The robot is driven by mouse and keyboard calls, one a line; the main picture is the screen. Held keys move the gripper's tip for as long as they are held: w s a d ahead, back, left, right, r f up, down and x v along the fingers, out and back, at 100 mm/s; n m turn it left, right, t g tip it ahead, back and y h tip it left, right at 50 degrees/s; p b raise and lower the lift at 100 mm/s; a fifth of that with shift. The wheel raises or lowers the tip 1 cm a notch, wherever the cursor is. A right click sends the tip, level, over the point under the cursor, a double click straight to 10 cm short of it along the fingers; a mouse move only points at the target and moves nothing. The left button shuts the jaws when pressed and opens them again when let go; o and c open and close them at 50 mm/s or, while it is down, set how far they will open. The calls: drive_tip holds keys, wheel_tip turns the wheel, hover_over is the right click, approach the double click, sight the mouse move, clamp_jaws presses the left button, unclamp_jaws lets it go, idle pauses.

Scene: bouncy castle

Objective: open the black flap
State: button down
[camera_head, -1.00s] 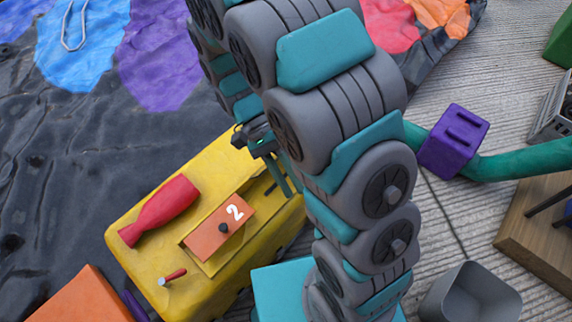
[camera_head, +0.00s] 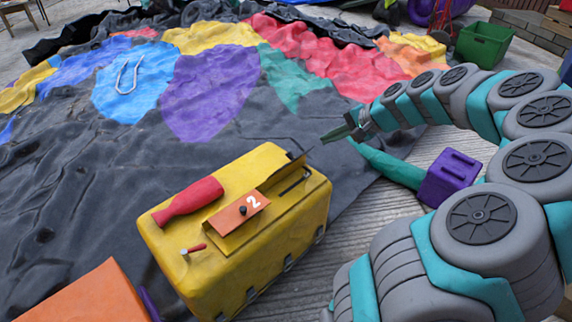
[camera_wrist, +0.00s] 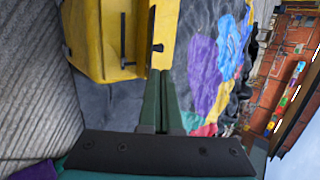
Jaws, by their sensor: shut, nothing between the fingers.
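A yellow box (camera_head: 300,210) with a recessed top stands on the ground in the head view, and its side and top show in the wrist view (camera_wrist: 88,40). A thin black piece (camera_head: 298,154) sticks up near its far right edge. A black bent bar (camera_head: 293,182) lies beside it on the top and also shows in the wrist view (camera_wrist: 123,40). I cannot tell which of these is the flap, or how far it is open. My gripper (camera_head: 326,140) is shut and empty, beyond the box's far right corner, apart from it. Its fingers (camera_wrist: 160,75) point toward the box's edge in the wrist view.
On the box are an orange plate marked 2 (camera_head: 240,208), a red bottle-like piece (camera_head: 188,201) and a small red-handled pin (camera_head: 193,249). A purple block (camera_head: 450,177) stands right. Deflated colourful fabric (camera_head: 210,90) spreads behind. An orange block (camera_head: 85,292) is front left.

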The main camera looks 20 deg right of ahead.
sight(290, 152)
drive_tip(key=p+x, duration=0.1)
drive_tip(key=x, duration=1.2)
drive_tip(key=shift+w+f, duration=0.2)
drive_tip(key=shift+w, duration=0.15)
drive_tip(key=shift+w+a+r+g+p, duration=0.2)
drive_tip(key=shift+w+g+p, duration=0.2)
drive_tip(key=shift+p, duration=0.4)
drive_tip(key=shift+h, duration=0.3)
drive_tip(key=shift+w+a+r+p, duration=0.2)
drive_tip(key=shift+w+r+p, duration=0.05)
drive_tip(key=shift+w+p, duration=0.35)
drive_tip(key=shift+w+a+f+b, duration=0.1)
drive_tip(key=shift+w+a, duration=0.15)
drive_tip(key=shift+w, duration=0.55)
drive_tip(key=shift+w+a+f+b, duration=0.15)
drive_tip(key=shift+w+a, duration=0.15)
drive_tip(key=shift+w, duration=0.5)
drive_tip(key=shift+w+a+r+b, duration=0.1)
drive_tip(key=shift+w+a, duration=0.15)
drive_tip(key=shift+w, duration=0.55)
drive_tip(key=shift+f, duration=0.1)
